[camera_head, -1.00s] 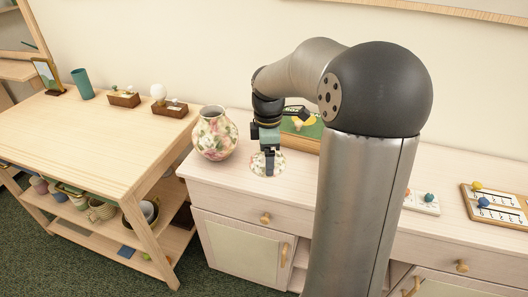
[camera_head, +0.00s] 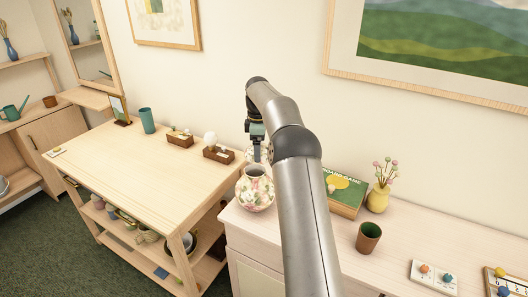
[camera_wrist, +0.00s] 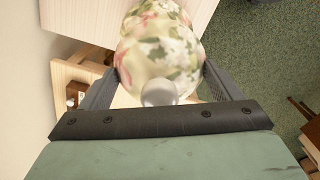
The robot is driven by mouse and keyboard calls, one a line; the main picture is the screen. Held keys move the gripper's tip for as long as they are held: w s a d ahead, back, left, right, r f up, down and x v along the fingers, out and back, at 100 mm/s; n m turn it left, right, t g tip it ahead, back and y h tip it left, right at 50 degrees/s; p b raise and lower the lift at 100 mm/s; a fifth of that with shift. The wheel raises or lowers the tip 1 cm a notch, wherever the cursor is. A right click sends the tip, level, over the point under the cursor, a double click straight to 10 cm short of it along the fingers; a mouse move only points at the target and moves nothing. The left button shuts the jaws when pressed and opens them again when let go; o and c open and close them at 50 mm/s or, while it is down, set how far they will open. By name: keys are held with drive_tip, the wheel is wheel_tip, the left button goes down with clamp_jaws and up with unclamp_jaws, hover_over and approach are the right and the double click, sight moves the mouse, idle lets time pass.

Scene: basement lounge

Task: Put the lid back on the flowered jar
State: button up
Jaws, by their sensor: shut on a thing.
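The flowered jar (camera_head: 256,194) stands upright on the pale cabinet near its left end, its dark round mouth open at the top. My gripper (camera_head: 257,158) is just behind and above the jar in the head view. It is shut on the flowered lid (camera_head: 250,154), which shows only as a small patch, partly hidden by a finger. In the wrist view the blurred flowered surface (camera_wrist: 160,50) fills the space beyond the fingers, with a grey round knob (camera_wrist: 158,92) between them. I cannot tell there where lid ends and jar begins.
A wooden table (camera_head: 130,165) on the left holds a teal cup (camera_head: 147,120) and two small brown boxes close to my gripper. On the cabinet (camera_head: 300,235) to the right are a green board game box (camera_head: 345,192), a yellow vase (camera_head: 378,197) and a brown cup (camera_head: 368,237).

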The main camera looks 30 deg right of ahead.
drive_tip(key=shift+w+a+r, duration=0.2)
drive_tip(key=shift+w+a, duration=0.3)
drive_tip(key=shift+w, duration=0.25)
drive_tip(key=shift+f, duration=2.05)
wheel_tip(320, 180, down, 2)
drive_tip(key=shift+f+b, duration=0.2)
drive_tip(key=shift+b, duration=0.15)
drive_tip(key=shift+r+p, duration=0.1)
drive_tip(key=shift+p, duration=0.4)
drive_tip(key=shift+f, duration=0.2)
drive_tip(key=o, duration=1)
